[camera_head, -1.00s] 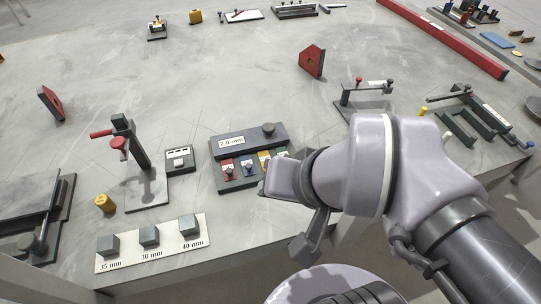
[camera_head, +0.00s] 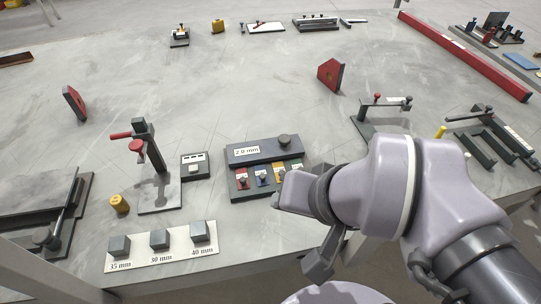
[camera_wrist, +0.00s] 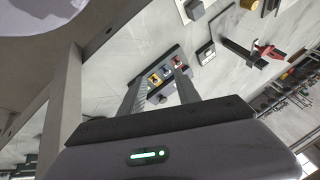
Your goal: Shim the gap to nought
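A dark bar labelled 2.0 mm (camera_head: 246,151) with a knob lies behind a low tray (camera_head: 236,194) of knobbed shims. Red (camera_head: 242,181), blue (camera_head: 262,178) and yellow (camera_head: 279,174) shims show, and a green one sits at the right, partly behind my arm. A stand with a red clamp handle (camera_head: 138,146) is to the left, beside a small readout box (camera_head: 195,167). My gripper (camera_wrist: 160,80) has its two fingers apart, with nothing seen between them but the tray beyond.
A white plate (camera_head: 150,253) holds grey blocks marked 35, 30 and 40 mm near the front edge. A yellow cylinder (camera_head: 119,204) stands by the stand. Red brackets (camera_head: 329,74), a fixture (camera_head: 380,115) and a long red bar (camera_head: 465,55) lie farther off. The middle of the table is clear.

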